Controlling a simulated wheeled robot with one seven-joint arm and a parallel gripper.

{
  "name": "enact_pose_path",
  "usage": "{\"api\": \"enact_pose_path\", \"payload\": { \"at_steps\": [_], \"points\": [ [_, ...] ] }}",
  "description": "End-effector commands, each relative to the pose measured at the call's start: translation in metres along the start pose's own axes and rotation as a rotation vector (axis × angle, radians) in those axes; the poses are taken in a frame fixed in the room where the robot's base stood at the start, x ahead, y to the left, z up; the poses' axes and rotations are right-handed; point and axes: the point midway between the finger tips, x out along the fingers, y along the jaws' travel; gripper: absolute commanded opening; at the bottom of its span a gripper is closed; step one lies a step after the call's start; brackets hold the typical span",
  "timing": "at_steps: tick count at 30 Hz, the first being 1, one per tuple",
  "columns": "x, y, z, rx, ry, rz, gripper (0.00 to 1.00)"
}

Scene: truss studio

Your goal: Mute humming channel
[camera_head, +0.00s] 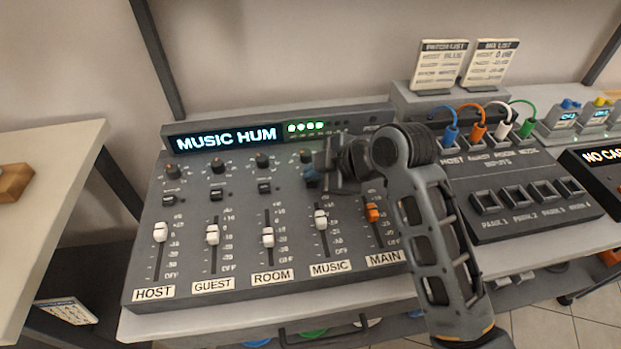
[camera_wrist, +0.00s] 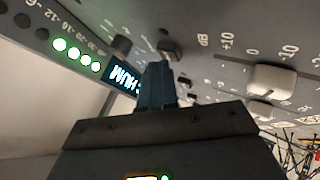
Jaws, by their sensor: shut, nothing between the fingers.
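The grey mixer (camera_head: 240,284) has a display (camera_head: 224,139) reading MUSIC HUM. Its channels are labelled HOST, GUEST, ROOM, MUSIC and MAIN. The MUSIC fader (camera_head: 320,219) is a white cap, set at about the height of the label row's upper scale. Dark square buttons sit above the HOST (camera_head: 168,203), GUEST (camera_head: 217,195) and ROOM (camera_head: 264,188) faders. In the wrist view, the blue fingertips (camera_wrist: 157,82) are close to the panel; contact cannot be told.
Green level lights (camera_head: 306,127) glow beside the display. The orange MAIN fader (camera_head: 372,211) is right beside my arm. A patch panel (camera_head: 487,171) with coloured cables stands to the right, below two list cards (camera_head: 440,66). A pale table (camera_head: 52,170) is at left.

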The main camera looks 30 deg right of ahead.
Motion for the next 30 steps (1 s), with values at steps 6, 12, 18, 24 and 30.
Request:
{"api": "enact_pose_path", "payload": {
  "at_steps": [6, 12, 18, 24, 30],
  "points": [
    [0.0, 0.0, 0.0, 0.0, 0.0, 0.0, 0.0],
    [0.0001, -0.0001, 0.0001, 0.0, 0.0, 0.0, 0.0],
    [0.0039, -0.0031, 0.0027, 0.0, 0.0, -0.001, 0.0],
    [0.0067, -0.0052, 0.0047, 0.0, 0.0, -0.002, 0.0],
    [0.0067, -0.0055, 0.0051, 0.001, -0.001, -0.003, 0.0]
  ]
}}
